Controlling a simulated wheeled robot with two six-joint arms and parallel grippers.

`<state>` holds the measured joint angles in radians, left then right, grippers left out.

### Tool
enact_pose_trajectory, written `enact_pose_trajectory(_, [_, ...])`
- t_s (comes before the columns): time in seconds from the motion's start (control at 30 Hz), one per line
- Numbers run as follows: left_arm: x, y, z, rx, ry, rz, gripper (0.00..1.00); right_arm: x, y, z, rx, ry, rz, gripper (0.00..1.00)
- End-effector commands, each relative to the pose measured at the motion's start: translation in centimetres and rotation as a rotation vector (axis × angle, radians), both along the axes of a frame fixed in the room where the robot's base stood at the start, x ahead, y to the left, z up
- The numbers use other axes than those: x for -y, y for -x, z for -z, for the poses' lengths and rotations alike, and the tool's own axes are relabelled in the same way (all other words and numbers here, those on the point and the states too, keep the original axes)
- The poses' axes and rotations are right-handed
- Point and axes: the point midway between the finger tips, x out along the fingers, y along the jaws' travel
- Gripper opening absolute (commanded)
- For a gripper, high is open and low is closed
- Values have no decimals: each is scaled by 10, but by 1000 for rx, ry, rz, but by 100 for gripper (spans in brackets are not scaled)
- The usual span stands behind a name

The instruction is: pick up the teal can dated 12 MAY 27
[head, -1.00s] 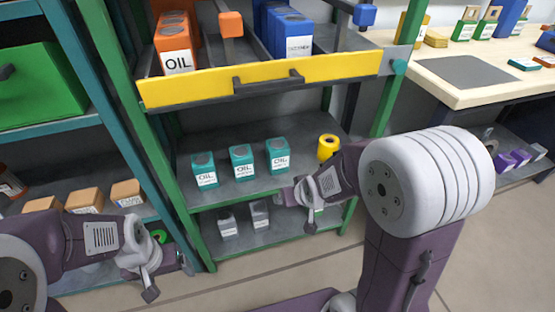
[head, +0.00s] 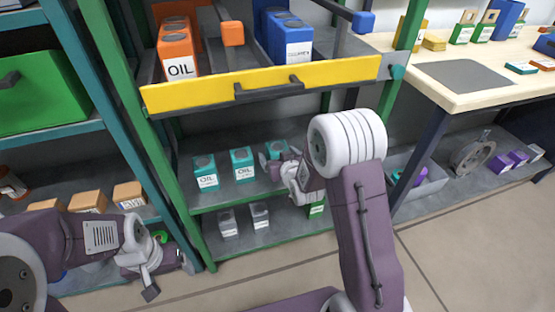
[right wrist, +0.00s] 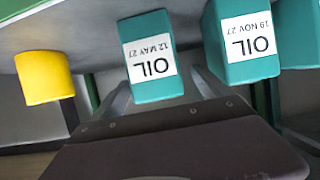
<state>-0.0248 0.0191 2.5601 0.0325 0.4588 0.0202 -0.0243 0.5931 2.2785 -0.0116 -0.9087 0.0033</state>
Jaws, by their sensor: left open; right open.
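Several teal oil cans stand in a row on the shelf under the yellow-fronted drawer. The teal can dated 12 MAY 27 (right wrist: 150,55) shows upside down in the right wrist view, label facing me. It is the rightmost can (head: 277,147) in the head view, partly hidden by my right gripper (head: 274,166). That gripper is open, its fingers (right wrist: 162,94) pointing at the can with one toward each side; whether they touch it I cannot tell. The teal can dated 19 NOV 27 (right wrist: 245,42) stands beside it. My left gripper (head: 166,276) is open and empty, lower left.
The yellow drawer front (head: 262,85) overhangs the shelf. Grey cans (head: 228,224) stand on the shelf below. A green shelf post (head: 150,130) is at the left.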

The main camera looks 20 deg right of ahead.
Motion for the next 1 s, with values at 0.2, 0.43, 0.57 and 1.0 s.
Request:
enact_pose_trajectory(0.2, [0,0,14,0,0,0,80,2,-18,10,3,0,1,87])
enact_pose_trajectory(0.43, [0,0,26,0,0,0,80,3,-49,19,0,1,-1,87])
enact_pose_trajectory(0.57, [0,0,25,0,0,0,80,2,-51,18,-1,0,0,87])
enact_pose_trajectory(1.0, [0,0,25,0,0,0,80,3,-51,16,3,0,0,0])
